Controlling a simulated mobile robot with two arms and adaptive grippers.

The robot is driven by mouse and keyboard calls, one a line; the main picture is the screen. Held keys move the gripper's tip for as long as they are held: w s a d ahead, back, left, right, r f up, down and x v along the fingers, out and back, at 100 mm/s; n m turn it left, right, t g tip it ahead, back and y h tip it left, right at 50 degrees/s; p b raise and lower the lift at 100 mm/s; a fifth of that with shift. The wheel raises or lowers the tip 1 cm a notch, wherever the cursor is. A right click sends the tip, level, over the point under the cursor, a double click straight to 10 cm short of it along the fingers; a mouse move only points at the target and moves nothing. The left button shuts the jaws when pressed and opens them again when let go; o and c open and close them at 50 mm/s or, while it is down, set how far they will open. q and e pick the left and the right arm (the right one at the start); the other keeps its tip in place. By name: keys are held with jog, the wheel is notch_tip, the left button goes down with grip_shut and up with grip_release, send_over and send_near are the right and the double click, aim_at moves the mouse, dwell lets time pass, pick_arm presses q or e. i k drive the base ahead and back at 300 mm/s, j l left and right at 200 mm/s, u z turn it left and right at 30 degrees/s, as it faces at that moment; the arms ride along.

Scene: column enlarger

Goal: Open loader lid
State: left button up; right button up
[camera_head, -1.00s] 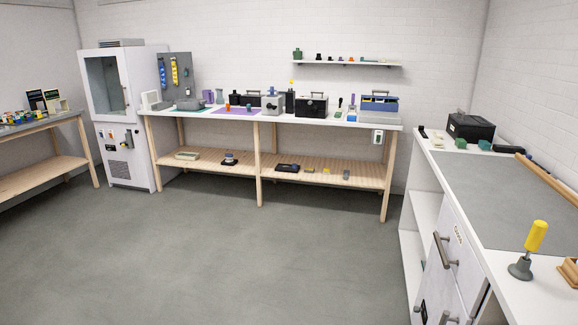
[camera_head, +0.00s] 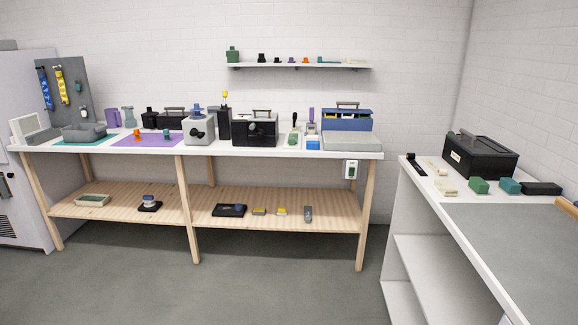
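No object in view is clearly marked as the loader. Several lidded boxes show. A black box with a top handle (camera_head: 255,129) stands on the white back bench, with its top down. A grey case with a blue upper part and handle (camera_head: 350,137) stands at the bench's right end. A black box with a handle and a small pale label (camera_head: 480,155) sits on the right counter, its lid looking closed. A smaller dark box (camera_head: 173,119) stands further left on the bench. Neither of my grippers is in view.
The back bench (camera_head: 110,148) has a lower wooden shelf (camera_head: 265,205) holding small items. A white counter (camera_head: 440,200) with a grey mat (camera_head: 520,235) runs along the right. A wall shelf (camera_head: 300,67) hangs above. Grey floor (camera_head: 210,290) is clear before the bench.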

aim_at(259, 114)
jog(key=i+l+u, duration=0.15)
jog(key=i, duration=0.35)
jog(key=i+l+u, duration=0.1)
jog(key=i+l, duration=0.25)
jog(key=i, duration=0.15)
jog(key=i+l+u, duration=0.15)
jog(key=i+l, duration=0.15)
jog(key=i, duration=0.15)
jog(key=i+j+z, duration=0.25)
jog(key=i, duration=1)
jog(key=l, duration=0.1)
